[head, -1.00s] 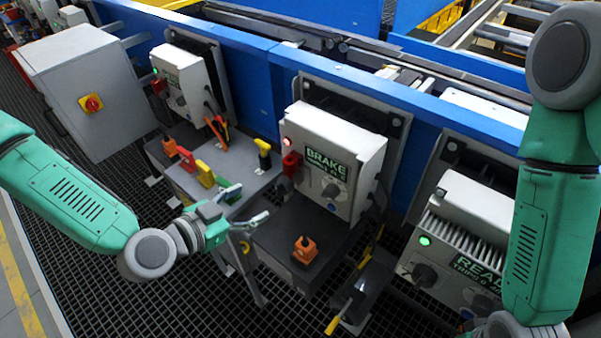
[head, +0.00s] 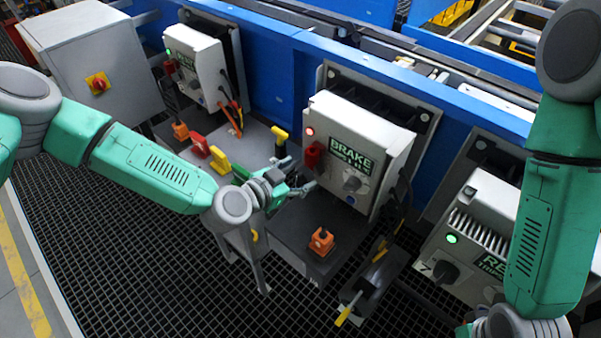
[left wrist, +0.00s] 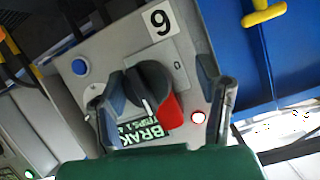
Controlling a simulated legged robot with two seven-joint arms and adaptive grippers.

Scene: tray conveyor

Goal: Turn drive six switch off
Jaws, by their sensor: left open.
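The drive box labelled BRAKE (head: 390,155) has a lit red lamp and a red switch (head: 312,154) on its left side. In the left wrist view the box is turned round, and its number plate (left wrist: 160,20) reads as a 9, or a 6 upside down. There the switch (left wrist: 148,84) shows a black handle with a white line and a red part beside it. My left gripper (head: 303,184) is just left of the box front. In the left wrist view its open fingers (left wrist: 164,112) stand either side of the switch; contact is unclear.
A drive box numbered 7 (head: 485,235) with a green lamp stands to the right, near my right arm. Another box (head: 195,60) stands further left. A grey shelf (head: 250,140) holds red and yellow padlocks. An orange padlock (head: 321,240) lies on a dark ledge.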

